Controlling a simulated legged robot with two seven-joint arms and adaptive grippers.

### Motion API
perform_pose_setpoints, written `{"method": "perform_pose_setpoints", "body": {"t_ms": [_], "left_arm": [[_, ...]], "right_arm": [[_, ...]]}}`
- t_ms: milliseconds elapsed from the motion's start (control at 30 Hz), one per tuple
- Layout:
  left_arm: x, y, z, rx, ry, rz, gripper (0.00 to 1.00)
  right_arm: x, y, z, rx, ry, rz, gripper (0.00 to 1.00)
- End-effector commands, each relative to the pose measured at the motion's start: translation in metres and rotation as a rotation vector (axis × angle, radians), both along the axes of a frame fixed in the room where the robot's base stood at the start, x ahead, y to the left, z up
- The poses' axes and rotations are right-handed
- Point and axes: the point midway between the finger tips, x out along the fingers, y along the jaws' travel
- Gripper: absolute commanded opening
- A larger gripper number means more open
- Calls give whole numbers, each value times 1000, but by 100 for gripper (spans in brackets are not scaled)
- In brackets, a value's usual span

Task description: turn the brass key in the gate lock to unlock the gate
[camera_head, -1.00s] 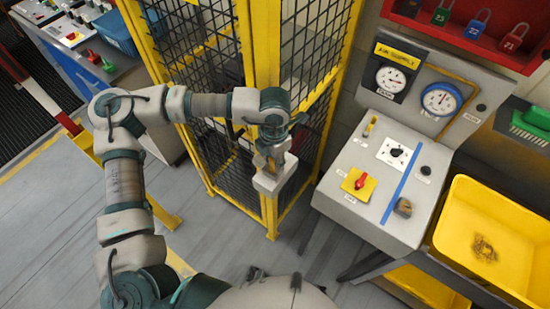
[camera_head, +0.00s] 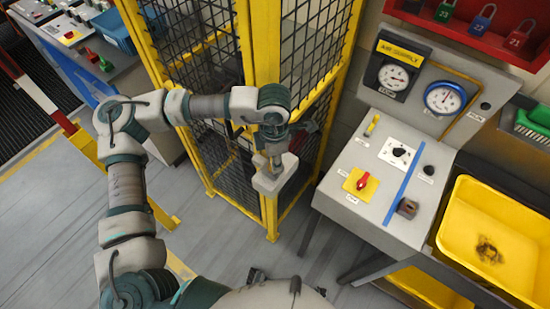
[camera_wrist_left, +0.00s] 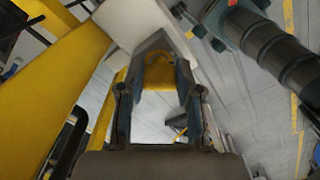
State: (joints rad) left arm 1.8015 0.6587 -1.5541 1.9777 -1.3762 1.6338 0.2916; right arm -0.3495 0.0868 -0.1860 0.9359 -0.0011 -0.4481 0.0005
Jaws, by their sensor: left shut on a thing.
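The gate lock is a pale grey box (camera_head: 272,181) on the yellow post of the mesh gate (camera_head: 310,75). My left gripper (camera_head: 272,161) is at the top of this box, with its fingers pointing down. In the left wrist view my fingers are closed around a brass-yellow piece with a rounded, holed end, the brass key (camera_wrist_left: 158,73). The pale lock housing (camera_wrist_left: 128,22) lies just beyond the fingertips. The key's shaft and the keyhole are hidden, so I cannot tell how far it is turned. My right gripper is not in view.
A sloped grey control panel (camera_head: 340,205) with gauges and a red switch stands to the right. A yellow bin (camera_head: 515,225) is beyond it. A red rack (camera_head: 418,18) of padlocks hangs at top right.

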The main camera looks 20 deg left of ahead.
Motion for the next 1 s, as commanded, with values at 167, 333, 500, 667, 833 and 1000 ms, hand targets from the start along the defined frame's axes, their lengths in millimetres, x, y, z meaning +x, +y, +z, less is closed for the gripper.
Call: {"method": "perform_pose_setpoints", "body": {"t_ms": [167,333,500,667,833,1000], "left_arm": [[-1,0,-2,2,5,-86,0],[-1,0,-1,1,4,-103,0],[-1,0,-1,2,3,-103,0],[-1,0,-2,1,4,-166,0],[-2,0,-2,1,4,-277,0],[-2,0,-2,0,4,-352,0]], "right_arm": [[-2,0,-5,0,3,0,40],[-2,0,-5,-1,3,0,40],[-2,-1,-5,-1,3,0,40],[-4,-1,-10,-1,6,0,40],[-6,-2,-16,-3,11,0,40],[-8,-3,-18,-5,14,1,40]]}}
